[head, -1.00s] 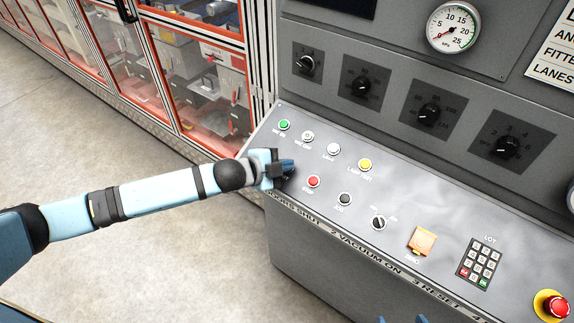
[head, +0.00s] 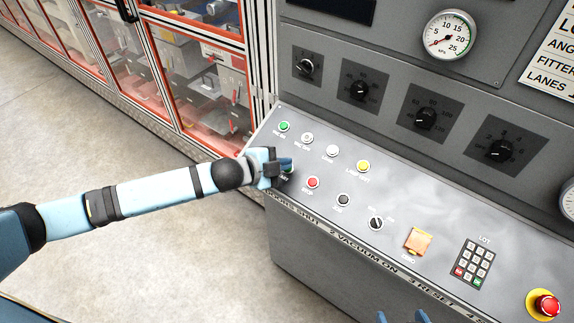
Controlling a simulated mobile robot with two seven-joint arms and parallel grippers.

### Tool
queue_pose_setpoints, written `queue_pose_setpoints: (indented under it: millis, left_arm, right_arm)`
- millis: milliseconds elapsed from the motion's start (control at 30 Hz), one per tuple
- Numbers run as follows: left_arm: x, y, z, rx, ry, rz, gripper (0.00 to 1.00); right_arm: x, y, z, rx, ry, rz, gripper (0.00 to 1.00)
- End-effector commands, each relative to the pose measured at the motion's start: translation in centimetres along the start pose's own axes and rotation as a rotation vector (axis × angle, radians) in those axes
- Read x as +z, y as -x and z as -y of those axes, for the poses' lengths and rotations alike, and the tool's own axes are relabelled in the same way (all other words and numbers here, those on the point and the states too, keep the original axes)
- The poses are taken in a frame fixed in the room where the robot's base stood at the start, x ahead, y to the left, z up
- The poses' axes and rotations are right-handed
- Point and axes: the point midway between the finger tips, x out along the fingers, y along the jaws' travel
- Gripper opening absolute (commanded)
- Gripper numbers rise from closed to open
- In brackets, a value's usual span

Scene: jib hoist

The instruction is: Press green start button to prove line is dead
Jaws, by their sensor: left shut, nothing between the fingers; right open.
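The green start button (head: 289,170) is at the left of the lower row on the sloped console. It shows only as a sliver below my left gripper (head: 287,162), with part of its label beneath. My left gripper is shut and empty, with its fingertips at or just above the button; I cannot tell whether they touch. My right gripper (head: 401,318) is open at the bottom edge, with only its two blue fingertips in view.
Another green button (head: 284,126) is in the upper row. A red button (head: 313,182) and a black button (head: 343,200) sit right of the start button. An orange-covered switch (head: 418,241), keypad (head: 473,262) and red emergency stop (head: 546,304) are further right. The gauge (head: 450,35) reads low.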

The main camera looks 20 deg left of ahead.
Motion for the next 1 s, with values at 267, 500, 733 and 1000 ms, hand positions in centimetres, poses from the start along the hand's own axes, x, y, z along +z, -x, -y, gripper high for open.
queue_pose_setpoints:
  millis: [267, 500, 733, 1000]
  left_arm:
    - [-1.6, 2.1, 1.8, 0.000, 0.000, 0.001, 0.00]
    - [-2.4, 3.3, 2.5, 0.000, 0.000, 0.000, 0.00]
    - [-2.3, 3.2, 2.4, 0.000, 0.000, 0.000, 0.00]
    - [-2.3, 3.2, 2.4, 0.000, 0.000, 0.000, 0.00]
  right_arm:
    - [-2.5, 1.7, 0.0, 0.000, 0.000, 0.002, 0.88]
    - [-4.0, 2.6, 0.1, 0.001, 0.000, -0.004, 0.88]
    - [-3.9, 2.5, 0.1, 0.001, 0.000, -0.004, 0.88]
    - [-3.6, 2.4, 0.1, 0.001, 0.000, 0.002, 0.88]
